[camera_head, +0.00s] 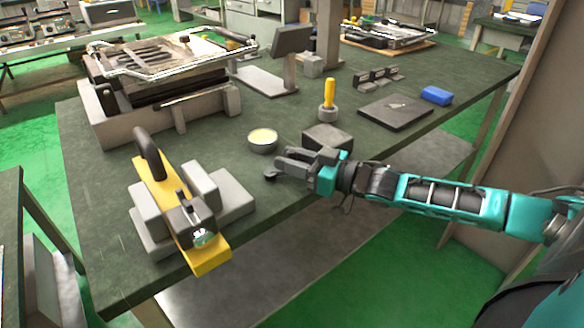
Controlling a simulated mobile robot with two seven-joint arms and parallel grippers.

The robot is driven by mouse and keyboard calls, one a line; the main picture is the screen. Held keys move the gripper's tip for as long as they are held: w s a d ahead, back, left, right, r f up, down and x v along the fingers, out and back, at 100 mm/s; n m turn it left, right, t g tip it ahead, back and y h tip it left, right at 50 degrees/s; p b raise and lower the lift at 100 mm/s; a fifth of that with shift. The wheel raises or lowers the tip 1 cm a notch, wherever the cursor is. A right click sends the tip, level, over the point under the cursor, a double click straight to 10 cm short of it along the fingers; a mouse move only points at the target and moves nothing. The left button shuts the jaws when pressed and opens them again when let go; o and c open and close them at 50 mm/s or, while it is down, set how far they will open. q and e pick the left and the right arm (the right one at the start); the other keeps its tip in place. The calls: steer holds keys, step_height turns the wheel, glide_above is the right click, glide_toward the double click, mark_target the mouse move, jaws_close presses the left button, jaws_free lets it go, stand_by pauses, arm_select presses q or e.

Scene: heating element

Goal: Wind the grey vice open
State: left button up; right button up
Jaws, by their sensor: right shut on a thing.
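The grey vice (237,192) stands near the front left of the green table, with grey blocks on both sides of a yellow bar (211,262). The bar has a black curved handle at its far end and a dark fitting with a shiny part near its front end. My right gripper (276,170) comes in from the right, low over the table's front edge, to the right of the vice. It is shut on a small dark knob (270,177). How the knob joins the vice, if at all, cannot be told. My left gripper is out of view.
A round tin (262,141) and a grey block (327,137) stand close behind my right gripper. A large machine (165,75) fills the back left.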

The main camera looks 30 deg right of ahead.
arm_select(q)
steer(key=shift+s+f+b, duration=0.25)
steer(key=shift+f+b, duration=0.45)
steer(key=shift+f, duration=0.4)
arm_select(e)
steer(key=shift+w+d+n+g+y, duration=0.15)
steer(key=shift+w+n+g+y, duration=0.15)
steer(key=shift+n+g+y, duration=0.6)
steer(key=o, duration=0.9)
steer(key=p+v, duration=0.5)
steer(key=v, duration=0.7)
steer(key=shift+s+d+f, duration=0.2)
steer(key=shift+s+d, duration=0.05)
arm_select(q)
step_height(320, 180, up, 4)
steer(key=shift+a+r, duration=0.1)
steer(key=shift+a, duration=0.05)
arm_select(e)
steer(key=shift+o, duration=0.3)
